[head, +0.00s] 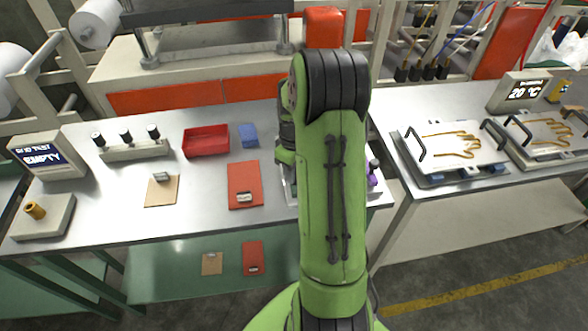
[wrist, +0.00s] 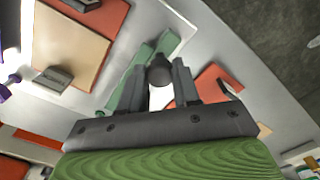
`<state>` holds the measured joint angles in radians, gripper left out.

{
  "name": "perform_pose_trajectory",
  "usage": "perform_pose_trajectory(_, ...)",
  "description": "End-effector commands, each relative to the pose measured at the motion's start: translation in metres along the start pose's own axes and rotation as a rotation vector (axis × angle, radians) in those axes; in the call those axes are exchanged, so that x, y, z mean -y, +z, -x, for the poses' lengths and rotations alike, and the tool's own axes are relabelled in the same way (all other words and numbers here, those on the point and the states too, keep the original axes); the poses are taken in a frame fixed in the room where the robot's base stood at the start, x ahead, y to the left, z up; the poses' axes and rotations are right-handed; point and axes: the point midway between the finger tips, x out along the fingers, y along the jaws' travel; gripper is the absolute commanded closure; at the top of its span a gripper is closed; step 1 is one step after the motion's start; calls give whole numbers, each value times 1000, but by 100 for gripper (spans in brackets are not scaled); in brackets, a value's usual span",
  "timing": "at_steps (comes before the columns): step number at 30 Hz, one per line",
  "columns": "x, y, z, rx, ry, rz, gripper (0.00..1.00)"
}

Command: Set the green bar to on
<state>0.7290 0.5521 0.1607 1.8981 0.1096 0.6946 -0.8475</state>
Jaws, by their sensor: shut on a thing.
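My gripper (wrist: 160,76) has its two dark fingers closed around a dark round knob (wrist: 160,68) in the wrist view. The green bar (wrist: 128,88) runs slantwise just behind the knob and fingers, over a pale metal surface. The fingers cover part of it, and whether the knob is fixed to it cannot be made out. In the head view my arm hides the gripper and the bar; only edges of a device and a purple knob (head: 372,180) show beside the arm.
On the steel table (head: 110,215) stand a red tray (head: 206,141), a blue block (head: 248,135), an orange pad (head: 244,186), a tan pad (head: 162,191) and a rack of dark-capped pieces (head: 135,149). Plates with glove outlines (head: 452,141) lie at the right.

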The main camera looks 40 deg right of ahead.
Motion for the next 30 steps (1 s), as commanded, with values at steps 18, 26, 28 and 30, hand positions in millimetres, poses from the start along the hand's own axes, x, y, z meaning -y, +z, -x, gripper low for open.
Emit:
perform_pose_trajectory(18,-36,36,0,-1,1,0,100)
perform_pose_trajectory(26,-36,35,1,-1,2,0,62)
perform_pose_trajectory(28,-36,35,0,-1,2,0,51)
perform_pose_trajectory(30,-36,35,0,-1,1,0,43)
